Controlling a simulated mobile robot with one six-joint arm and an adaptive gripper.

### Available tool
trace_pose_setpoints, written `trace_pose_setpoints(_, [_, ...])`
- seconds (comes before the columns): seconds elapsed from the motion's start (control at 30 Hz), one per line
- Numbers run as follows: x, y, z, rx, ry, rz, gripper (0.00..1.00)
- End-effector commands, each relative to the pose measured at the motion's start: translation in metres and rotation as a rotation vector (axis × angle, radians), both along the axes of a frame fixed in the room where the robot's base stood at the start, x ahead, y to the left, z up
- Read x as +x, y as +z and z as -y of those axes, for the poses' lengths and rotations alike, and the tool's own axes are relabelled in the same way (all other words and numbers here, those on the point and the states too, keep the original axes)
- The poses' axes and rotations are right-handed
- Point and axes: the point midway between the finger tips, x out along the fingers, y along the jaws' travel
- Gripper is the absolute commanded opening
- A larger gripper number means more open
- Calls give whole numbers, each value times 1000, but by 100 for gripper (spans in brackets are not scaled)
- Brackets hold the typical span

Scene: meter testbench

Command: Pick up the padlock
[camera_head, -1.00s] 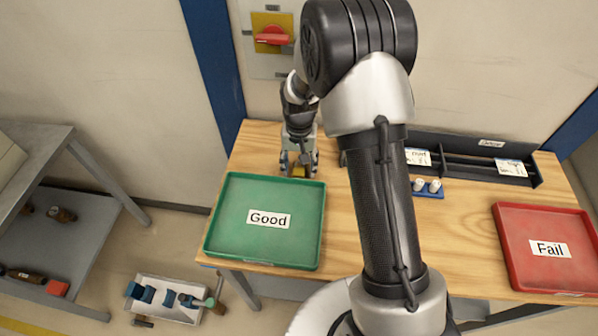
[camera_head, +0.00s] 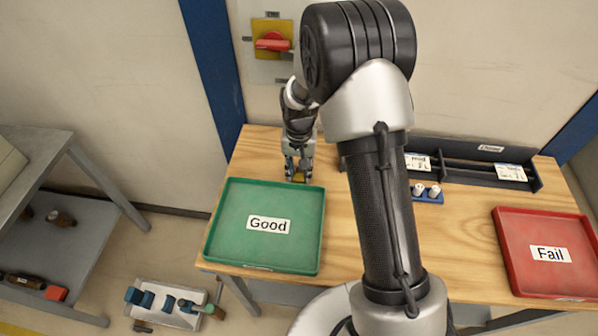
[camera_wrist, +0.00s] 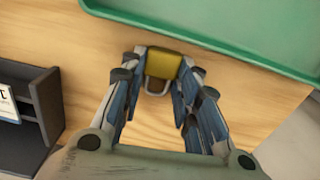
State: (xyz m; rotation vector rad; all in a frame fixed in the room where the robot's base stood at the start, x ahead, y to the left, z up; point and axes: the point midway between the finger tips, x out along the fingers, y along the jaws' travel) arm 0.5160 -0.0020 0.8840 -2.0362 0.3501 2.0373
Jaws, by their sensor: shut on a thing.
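The padlock (camera_wrist: 163,63) has a yellow body and a grey shackle; in the wrist view it sits between the fingertips of my gripper (camera_wrist: 164,69). The shackle points back toward my palm. In the head view my gripper (camera_head: 299,172) is shut on the padlock (camera_head: 299,177) just behind the green Good tray (camera_head: 321,235). The padlock is mostly hidden by the fingers there. I cannot tell whether it still touches the wooden table.
The green tray's edge (camera_wrist: 200,38) lies close beyond the padlock. A red Fail tray (camera_head: 503,250) is at the right. A black rack (camera_head: 470,152) and a blue holder with white pieces (camera_head: 428,197) stand right of my arm. A red switch (camera_head: 272,42) is on the wall.

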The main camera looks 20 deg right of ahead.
Motion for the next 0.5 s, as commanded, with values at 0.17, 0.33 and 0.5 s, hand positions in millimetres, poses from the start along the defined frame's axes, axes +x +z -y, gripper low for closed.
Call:
trace_pose_setpoints(0.17, [-3, 13, -2, 0, 0, 2, 4])
trace_pose_setpoints(0.33, [-2, 42, -1, 0, 0, 4, 4])
trace_pose_setpoints(0.5, [-2, 75, -1, 0, 0, 3, 4])
